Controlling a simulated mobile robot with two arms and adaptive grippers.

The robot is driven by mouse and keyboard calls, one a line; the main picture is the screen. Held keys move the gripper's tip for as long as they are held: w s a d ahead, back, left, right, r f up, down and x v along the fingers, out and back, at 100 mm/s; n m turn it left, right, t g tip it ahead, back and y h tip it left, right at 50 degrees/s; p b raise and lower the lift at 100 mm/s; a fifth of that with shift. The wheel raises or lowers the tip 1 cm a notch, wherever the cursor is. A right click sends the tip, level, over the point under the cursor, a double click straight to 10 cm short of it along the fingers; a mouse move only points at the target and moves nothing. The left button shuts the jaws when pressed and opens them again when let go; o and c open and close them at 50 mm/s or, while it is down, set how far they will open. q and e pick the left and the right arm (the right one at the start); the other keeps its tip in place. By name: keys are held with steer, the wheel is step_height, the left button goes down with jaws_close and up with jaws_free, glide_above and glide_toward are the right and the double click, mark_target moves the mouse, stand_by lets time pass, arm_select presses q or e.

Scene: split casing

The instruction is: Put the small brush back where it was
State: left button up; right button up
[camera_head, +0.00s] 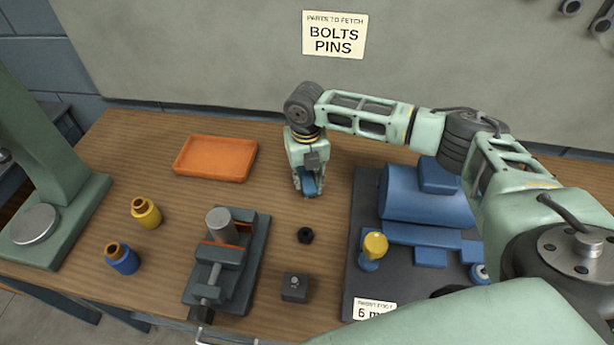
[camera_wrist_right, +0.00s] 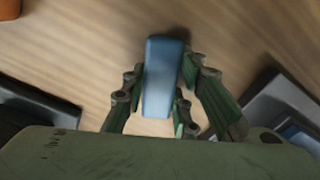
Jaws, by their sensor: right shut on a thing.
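My right gripper (camera_head: 309,190) points down over the back middle of the bench, between the orange tray and the dark board. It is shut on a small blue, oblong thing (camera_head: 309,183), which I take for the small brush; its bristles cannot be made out. In the right wrist view the blue thing (camera_wrist_right: 163,78) lies between the two green fingers (camera_wrist_right: 163,105) and sticks out past them. I cannot tell whether it touches the wood. My left gripper is not in view.
An orange tray (camera_head: 215,158) lies to the left. A vise (camera_head: 228,262), a dark nut (camera_head: 305,235) and a small grey block (camera_head: 295,287) stand nearer. The dark board (camera_head: 362,215) with blue casing parts (camera_head: 425,195) is at right. Yellow (camera_head: 146,212) and blue bottles (camera_head: 122,259) stand left.

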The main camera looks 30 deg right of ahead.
mark_target(306, 178)
steer(key=shift+f, duration=0.15)
steer(key=o, duration=1.1)
step_height(306, 178, up, 12)
steer(key=shift+a+r+b, duration=0.1)
steer(key=shift+r+b, duration=0.1)
steer(key=shift+b, duration=1)
